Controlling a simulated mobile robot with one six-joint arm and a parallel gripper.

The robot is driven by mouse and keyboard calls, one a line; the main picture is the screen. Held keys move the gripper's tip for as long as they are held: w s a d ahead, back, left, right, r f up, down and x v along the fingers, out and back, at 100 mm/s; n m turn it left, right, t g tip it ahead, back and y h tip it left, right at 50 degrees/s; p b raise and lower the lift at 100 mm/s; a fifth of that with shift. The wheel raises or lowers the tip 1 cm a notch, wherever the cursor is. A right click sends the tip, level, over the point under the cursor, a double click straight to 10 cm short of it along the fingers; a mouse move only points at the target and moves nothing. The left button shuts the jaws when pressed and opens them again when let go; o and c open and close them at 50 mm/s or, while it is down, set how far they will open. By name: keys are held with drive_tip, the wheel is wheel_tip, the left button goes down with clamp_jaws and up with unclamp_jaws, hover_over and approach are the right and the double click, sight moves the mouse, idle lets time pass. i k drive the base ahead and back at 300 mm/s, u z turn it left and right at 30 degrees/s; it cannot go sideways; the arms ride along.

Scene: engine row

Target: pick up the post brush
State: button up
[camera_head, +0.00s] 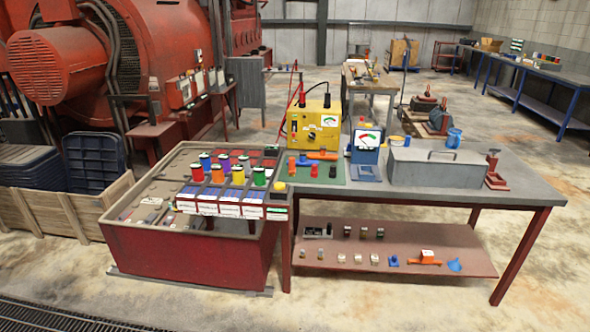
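I cannot tell for certain which thing is the post brush. On the green mat (331,178) on the bench lies an orange tool with a blue part (322,155), beside small orange, red and black upright pieces. On the lower shelf (405,238) are a small blue piece (394,261), an orange piece with a white label (427,257) and a blue fan-shaped piece (455,265). All are too small to make out fully. My gripper is not in view.
The bench (515,192) carries a yellow meter box (313,128), a blue meter (366,145), a grey toolbox (436,168) and a red clamp-like tool (495,172). A red bin (190,250) with coloured spools above it adjoins at left. The floor in front is clear.

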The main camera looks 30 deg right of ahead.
sight(291, 160)
drive_tip(key=i, duration=0.95)
drive_tip(key=u, duration=0.05)
